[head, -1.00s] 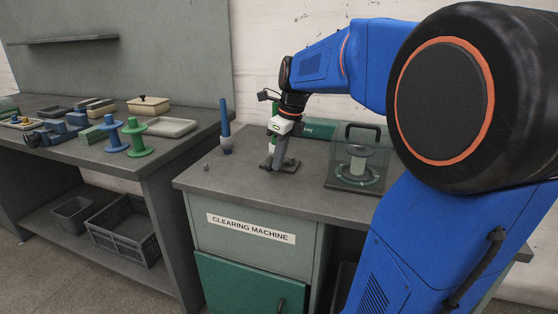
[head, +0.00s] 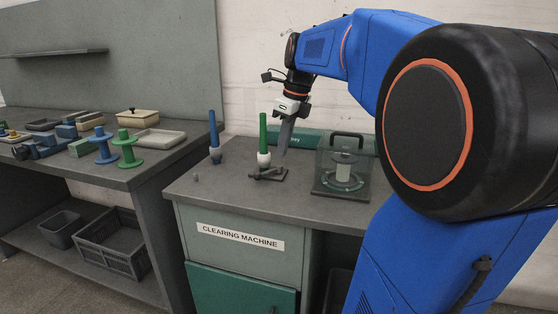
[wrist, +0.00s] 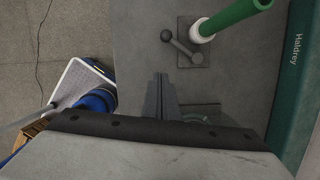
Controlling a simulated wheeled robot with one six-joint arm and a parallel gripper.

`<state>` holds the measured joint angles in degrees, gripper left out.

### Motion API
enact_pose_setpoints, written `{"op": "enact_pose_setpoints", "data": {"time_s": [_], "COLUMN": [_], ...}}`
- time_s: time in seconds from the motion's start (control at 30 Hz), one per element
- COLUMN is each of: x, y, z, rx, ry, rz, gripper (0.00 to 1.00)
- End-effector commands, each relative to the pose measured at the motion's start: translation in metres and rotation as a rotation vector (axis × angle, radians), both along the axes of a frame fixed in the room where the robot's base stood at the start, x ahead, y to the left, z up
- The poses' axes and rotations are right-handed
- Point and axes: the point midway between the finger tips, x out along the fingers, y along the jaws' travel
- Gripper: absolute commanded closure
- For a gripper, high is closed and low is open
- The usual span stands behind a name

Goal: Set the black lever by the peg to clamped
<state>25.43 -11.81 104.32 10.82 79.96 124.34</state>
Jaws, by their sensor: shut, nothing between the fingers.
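The black lever (head: 267,174) lies low on a dark square plate on the clearing machine's top, beside the foot of the green peg (head: 263,132). In the wrist view the lever (wrist: 182,48) has a round knob at its left end and slants down to a pivot near the peg's white base. The green peg (wrist: 235,14) leans across the top right there. My gripper (head: 282,152) points down, just above and right of the lever and apart from it. Its fingers (wrist: 161,90) are together and empty.
A blue peg (head: 215,130) stands left of the green one. A clear-walled box (head: 327,180) with a black handle stands to the right. A green Haldrey panel (wrist: 292,80) runs along the back. The front of the machine top is mostly clear.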

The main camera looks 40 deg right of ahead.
Motion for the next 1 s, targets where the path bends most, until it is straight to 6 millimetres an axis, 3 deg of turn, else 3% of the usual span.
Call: {"op": "enact_pose_setpoints", "data": {"time_s": [0.27, 0.83, 1.0], "x": [-0.004, -0.004, -0.013], "y": [-0.002, -0.002, 0.01], "z": [0.02, 0.02, 0.014], "rx": [0.0, -0.001, -0.03], "ry": [0.0, 0.001, -0.016], "rz": [0.0, 0.002, 0.106], "gripper": [1.0, 1.0, 1.0]}}
